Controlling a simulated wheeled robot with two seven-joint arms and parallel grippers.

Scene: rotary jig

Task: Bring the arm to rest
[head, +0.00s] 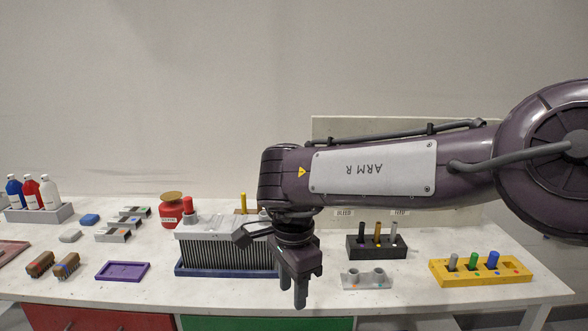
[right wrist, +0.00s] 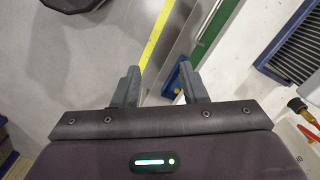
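My right arm, marked ARM R, reaches in from the right across the head view. Its gripper (head: 300,288) hangs pointing down in front of the finned grey block (head: 207,256) and overlaps the table's front edge in the picture. The arm hides part of the back panel and the block's right end. My left gripper is in neither view.
The table (head: 75,283) carries a purple tray (head: 123,271), brushes, a bottle rack (head: 38,214) and a red container (head: 172,210) at left. A black holder (head: 375,250), a grey two-cup piece (head: 366,279) and a yellow rack (head: 485,272) stand at right.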

